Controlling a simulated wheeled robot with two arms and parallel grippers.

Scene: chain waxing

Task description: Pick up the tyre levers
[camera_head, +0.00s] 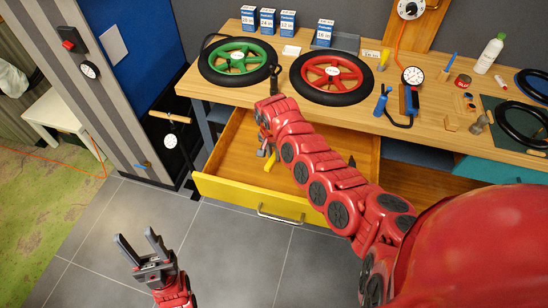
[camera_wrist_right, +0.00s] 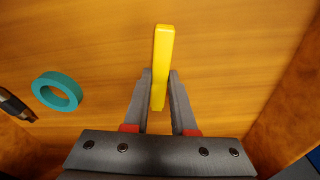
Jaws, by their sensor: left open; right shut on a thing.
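A yellow tyre lever (camera_wrist_right: 161,62) stands between the fingers of my right gripper (camera_wrist_right: 160,80) in the right wrist view. The gripper is shut on it, with the lever's upper part sticking out beyond the fingertips. In the head view the yellow lever (camera_head: 270,163) shows inside the open drawer, just below my right gripper (camera_head: 264,149), which my right arm partly hides. My left gripper (camera_head: 137,239) is open and empty, over the grey floor at the lower left. I make out no other tyre lever clearly.
The wooden drawer (camera_head: 227,158) with a yellow front (camera_head: 250,196) is pulled out under the workbench (camera_head: 205,87). A teal ring (camera_wrist_right: 43,96) and a dark tool (camera_wrist_right: 14,103) lie in it. Green (camera_head: 236,50) and red (camera_head: 333,62) wheels lie on the bench above.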

